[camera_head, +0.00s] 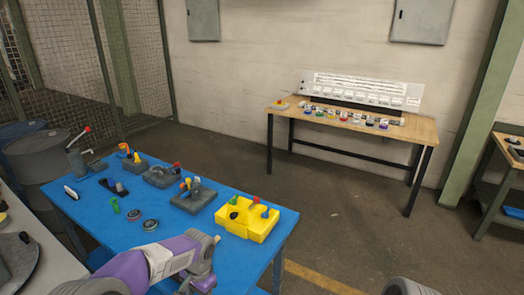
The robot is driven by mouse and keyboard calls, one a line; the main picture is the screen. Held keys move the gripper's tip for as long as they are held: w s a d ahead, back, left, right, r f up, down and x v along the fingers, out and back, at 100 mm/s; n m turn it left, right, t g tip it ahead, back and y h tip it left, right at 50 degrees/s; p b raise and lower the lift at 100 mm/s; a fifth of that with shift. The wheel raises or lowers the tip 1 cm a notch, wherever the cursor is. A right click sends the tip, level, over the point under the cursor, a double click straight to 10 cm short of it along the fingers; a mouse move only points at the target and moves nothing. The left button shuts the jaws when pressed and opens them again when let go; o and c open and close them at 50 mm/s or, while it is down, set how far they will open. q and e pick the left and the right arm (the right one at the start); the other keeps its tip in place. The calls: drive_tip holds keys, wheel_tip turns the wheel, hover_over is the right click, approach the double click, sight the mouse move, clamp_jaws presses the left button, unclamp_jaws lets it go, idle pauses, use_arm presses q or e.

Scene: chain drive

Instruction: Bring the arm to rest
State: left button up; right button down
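My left arm comes in at the bottom of the head view, purple and white, over the front edge of the blue table (165,214). Its end, with the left gripper (205,270), is near the table's front edge, left of and below the yellow block (247,219). The fingers cannot be made out, so I cannot tell whether they are open or shut. No held object is visible. My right gripper is not in view. A dark rounded shape (406,287) shows at the bottom edge, possibly part of my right arm.
Grey fixtures with coloured parts (193,196), small round pieces (150,225) and a green piece (115,205) lie on the blue table. A wooden table (425,130) with a white panel (365,88) stands by the wall. Barrels (50,155) stand left. The floor between is clear.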

use_arm(q)
drive_tip(key=s+d+f+n+h+b, duration=0.1)
drive_tip(key=s+d+f+h+b, duration=0.2)
drive_tip(key=f, duration=0.5)
drive_tip(key=s+d+f+n+b, duration=0.15)
drive_tip(key=s+f, duration=0.25)
drive_tip(key=f, duration=0.4)
drive_tip(key=s+d+f+n+h+b, duration=0.1)
drive_tip(key=s+d+f+h, duration=0.2)
drive_tip(key=f, duration=0.6)
drive_tip(key=s+d+f+n+t+b, duration=0.1)
drive_tip(key=s+f+n+b, duration=0.2)
drive_tip(key=s+f+n, duration=0.2)
drive_tip(key=s+f, duration=0.3)
drive_tip(key=s, duration=0.3)
drive_tip(key=shift+s, duration=0.35)
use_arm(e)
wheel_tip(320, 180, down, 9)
